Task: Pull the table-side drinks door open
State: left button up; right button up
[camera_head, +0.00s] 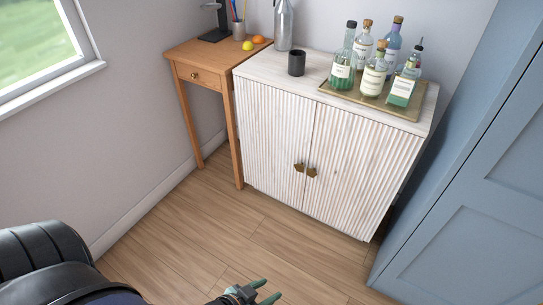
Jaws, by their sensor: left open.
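The white ribbed drinks cabinet (257,72) stands against the wall, with two doors that both look shut. The table-side door (270,135) is the left one, beside the small wooden table (205,53). Its brass knob (299,167) sits at its right edge, close to the knob (312,172) of the other door (350,170). My left gripper (268,290) is at the bottom edge of the view, over the floor in front of the cabinet. Its two green-tipped fingers are apart with nothing between them, and it is clear of the doors. My right gripper is out of view.
On the cabinet stand a dark cup (296,63), a steel bottle (284,25) and a tray (330,91) of several bottles. A blue panelled unit (470,190) rises close on the right. The wood floor (250,235) before the doors is clear.

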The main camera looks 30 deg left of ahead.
aim_at(276, 126)
jog(key=i+j+u, duration=0.35)
jog(key=i+j, duration=0.65)
